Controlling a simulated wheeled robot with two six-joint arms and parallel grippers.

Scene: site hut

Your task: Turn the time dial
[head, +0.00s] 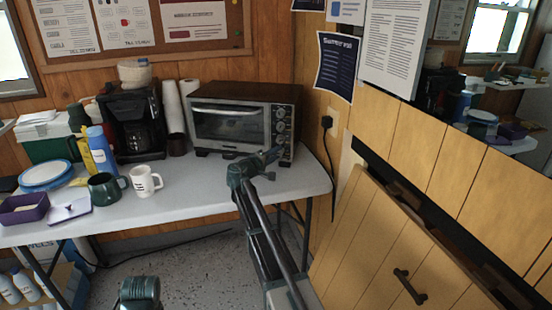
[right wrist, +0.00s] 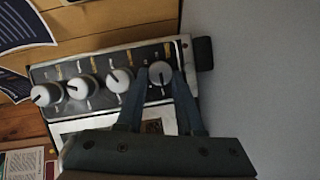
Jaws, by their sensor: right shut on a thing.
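The toaster oven (head: 245,118) stands on the white table against the back wall, its door shut. A column of knobs runs down its right side. In the right wrist view these knobs form a row, and the end knob, the time dial (right wrist: 160,71), sits between the fingers of my right gripper (right wrist: 160,82). The fingers are shut on that dial, one on each side. In the head view my right gripper (head: 270,157) is at the lower right corner of the oven and hides the lowest dial.
A black coffee maker (head: 133,120) and paper towel rolls (head: 174,107) stand left of the oven. A white mug (head: 145,182) and a green mug (head: 104,188) are nearer the front. A power cord (head: 330,160) hangs at the right wall. The table front below the oven is clear.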

